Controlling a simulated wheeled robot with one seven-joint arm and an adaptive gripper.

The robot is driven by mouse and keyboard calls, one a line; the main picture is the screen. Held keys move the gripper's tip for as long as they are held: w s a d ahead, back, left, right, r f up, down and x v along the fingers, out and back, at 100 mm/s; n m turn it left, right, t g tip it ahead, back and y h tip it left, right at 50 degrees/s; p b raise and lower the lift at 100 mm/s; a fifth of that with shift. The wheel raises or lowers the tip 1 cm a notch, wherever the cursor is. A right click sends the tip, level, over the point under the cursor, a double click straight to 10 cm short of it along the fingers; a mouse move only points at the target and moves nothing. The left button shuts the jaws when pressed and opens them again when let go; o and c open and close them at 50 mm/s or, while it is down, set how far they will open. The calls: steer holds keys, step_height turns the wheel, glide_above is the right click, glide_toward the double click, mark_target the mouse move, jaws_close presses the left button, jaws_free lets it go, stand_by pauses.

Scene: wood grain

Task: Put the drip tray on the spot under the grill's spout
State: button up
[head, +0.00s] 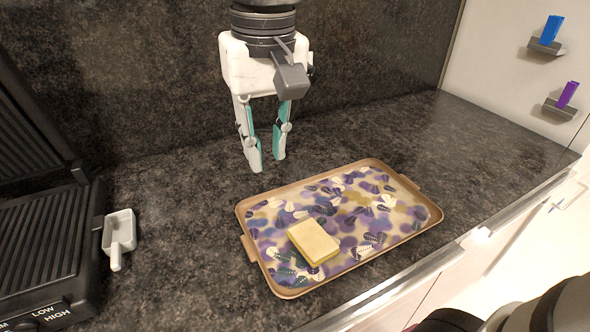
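The drip tray (119,232), a small white tray with a short handle toward the front, sits on the dark counter at the left. It is right beside the grill (45,245), a black open grill with ridged plates. The grill's spout (98,222) is a small grey piece on its right side, against or just over the tray's left edge; I cannot tell if they touch. My gripper (266,164) is up and to the right of the drip tray, pointing down, fingers apart and empty, behind the patterned tray.
A tan-rimmed patterned serving tray (408,183) lies on the counter at center right, with a yellow sponge-like block (313,242) on it. Counter is clear between the drip tray and this tray. Blue (551,30) and purple (568,94) items sit in wall holders.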

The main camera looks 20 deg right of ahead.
steer(key=s+d+f+t, duration=0.1)
steer(key=s+d+f, duration=0.2)
steer(key=s, duration=0.3)
steer(key=s+d+f+t, duration=0.1)
steer(key=s+d+f, duration=0.3)
steer(key=s, duration=0.2)
steer(key=shift+s+d, duration=0.2)
steer(key=shift+s, duration=0.1)
steer(key=shift+r, duration=0.15)
step_height(320, 180, up, 4)
steer(key=t+p, duration=0.1)
steer(key=p, duration=0.2)
